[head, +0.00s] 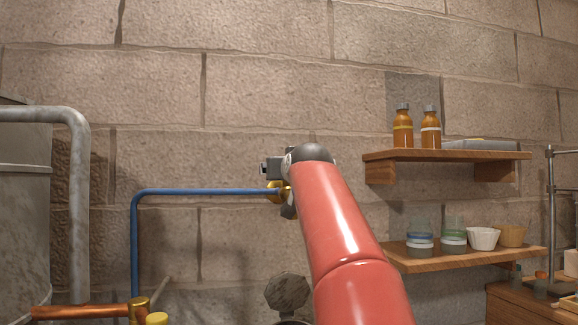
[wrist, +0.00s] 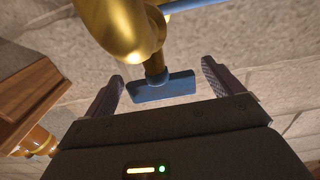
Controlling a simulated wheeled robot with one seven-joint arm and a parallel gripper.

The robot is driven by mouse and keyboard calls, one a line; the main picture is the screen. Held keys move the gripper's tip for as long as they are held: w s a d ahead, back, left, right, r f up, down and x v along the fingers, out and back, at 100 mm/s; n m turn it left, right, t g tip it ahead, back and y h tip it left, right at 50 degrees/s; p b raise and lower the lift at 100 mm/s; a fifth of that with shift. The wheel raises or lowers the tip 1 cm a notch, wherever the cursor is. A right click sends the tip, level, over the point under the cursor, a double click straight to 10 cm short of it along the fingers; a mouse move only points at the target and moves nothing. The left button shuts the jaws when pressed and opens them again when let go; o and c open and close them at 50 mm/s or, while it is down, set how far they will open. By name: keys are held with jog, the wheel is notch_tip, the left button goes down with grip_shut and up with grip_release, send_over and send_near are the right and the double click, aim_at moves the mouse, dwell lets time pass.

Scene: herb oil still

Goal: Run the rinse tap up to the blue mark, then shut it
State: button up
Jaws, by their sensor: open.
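The brass rinse tap (head: 280,190) sits at the right end of a blue pipe (head: 200,191) on the stone wall, partly hidden by my arm in the head view. In the wrist view its brass body (wrist: 120,30) fills the top, with a flat blue handle (wrist: 160,88) on a short stem. My gripper (wrist: 162,73) is open, with one finger on each side of the handle and a visible gap at both sides. The fingers are hidden behind my red arm in the head view. I see neither the blue mark nor any running water.
At right, an upper shelf (head: 450,155) holds two amber bottles (head: 403,130); a lower shelf (head: 470,258) holds jars and bowls (head: 483,238). A large grey vessel (head: 22,220) and pipe stand at left. A copper pipe with a brass valve (head: 138,308) is at lower left.

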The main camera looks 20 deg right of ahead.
jog(key=shift+w, duration=0.15)
jog(key=shift+c, duration=0.4)
jog(key=c, duration=0.9)
jog(key=shift+d+r+n+y+p, duration=0.1)
jog(key=shift+d+n+y+p, duration=0.15)
jog(key=shift+n+y, duration=0.45)
jog(key=shift+f+y+b, duration=0.2)
jog(key=shift+y+b, duration=0.1)
jog(key=shift+y, duration=0.4)
jog(key=shift+a+r+n+y, duration=0.1)
jog(key=shift+a+n+y, duration=0.15)
jog(key=shift+n+y, duration=1)
